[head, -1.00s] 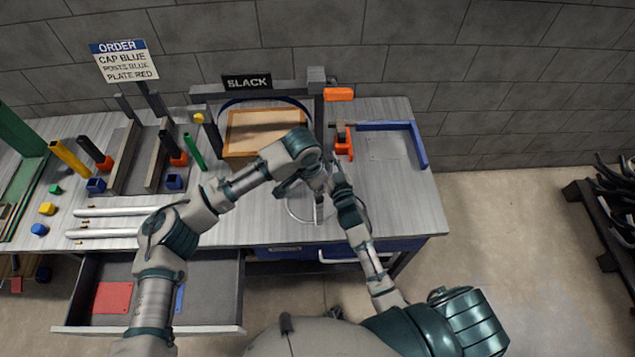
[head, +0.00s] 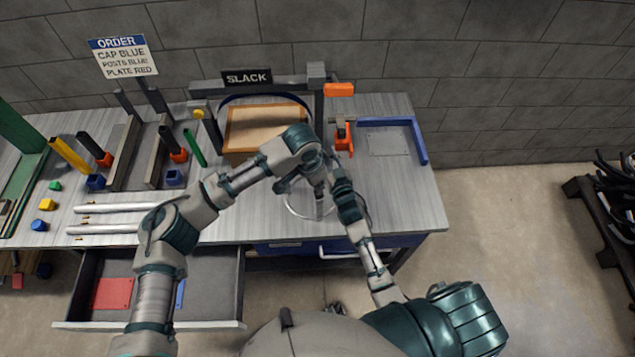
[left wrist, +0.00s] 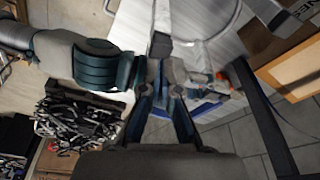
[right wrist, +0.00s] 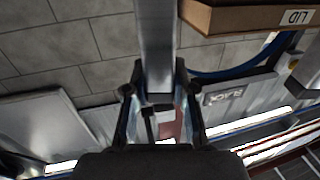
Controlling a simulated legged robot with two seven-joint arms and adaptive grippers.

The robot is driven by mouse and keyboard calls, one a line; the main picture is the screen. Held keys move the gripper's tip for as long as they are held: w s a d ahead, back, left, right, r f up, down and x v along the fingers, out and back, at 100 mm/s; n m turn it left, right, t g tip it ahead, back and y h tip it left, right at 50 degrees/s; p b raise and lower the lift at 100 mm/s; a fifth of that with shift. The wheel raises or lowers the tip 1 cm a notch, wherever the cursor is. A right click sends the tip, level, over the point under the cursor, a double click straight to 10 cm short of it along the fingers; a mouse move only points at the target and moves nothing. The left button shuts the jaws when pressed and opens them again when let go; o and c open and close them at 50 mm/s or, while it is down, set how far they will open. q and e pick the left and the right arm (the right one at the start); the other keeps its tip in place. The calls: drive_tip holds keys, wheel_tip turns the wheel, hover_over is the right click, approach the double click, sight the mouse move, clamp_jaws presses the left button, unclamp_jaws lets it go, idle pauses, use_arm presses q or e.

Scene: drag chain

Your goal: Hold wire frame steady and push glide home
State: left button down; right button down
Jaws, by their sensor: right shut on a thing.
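A thin curved wire frame (head: 295,209) lies at the bench's front edge below my grippers. Its pale curved wire also shows at the top of the left wrist view (left wrist: 228,22). My left gripper (head: 319,192) points down over it; its fingers (left wrist: 161,80) show close together, but whether they are shut is unclear. My right gripper (head: 334,168) is just above and right of it, close to it. In the right wrist view my right gripper (right wrist: 157,98) is shut on a grey bar (right wrist: 157,45). I cannot make out the glide.
A wooden tray (head: 233,140) stands behind my grippers, beneath the SLACK sign (head: 246,78). An orange clamp (head: 344,141) and a blue bracket (head: 419,145) are to the right. White rods (head: 115,208) lie at left. An open drawer (head: 215,290) juts out at front left. The bench's right end is mostly clear.

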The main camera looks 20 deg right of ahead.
use_arm(q)
drive_tip(key=shift+a+x, duration=0.2)
drive_tip(key=shift+x, duration=0.85)
use_arm(e)
drive_tip(key=shift+f, duration=0.3)
drive_tip(key=shift+d, duration=0.1)
use_arm(q)
drive_tip(key=shift+d+v, duration=0.25)
drive_tip(key=shift+v, duration=1)
drive_tip(key=shift+d+v, duration=0.25)
drive_tip(key=shift+v, duration=0.95)
drive_tip(key=shift+r, duration=0.15)
drive_tip(key=shift+w, duration=0.1)
use_arm(e)
drive_tip(key=c, duration=1.1)
unclamp_jaws()
drive_tip(key=shift+o, duration=1.1)
use_arm(q)
drive_tip(key=shift+w+d, duration=0.1)
drive_tip(key=shift+d, duration=0.05)
use_arm(e)
drive_tip(key=shift+w+d, duration=0.1)
drive_tip(key=shift+r, duration=0.1)
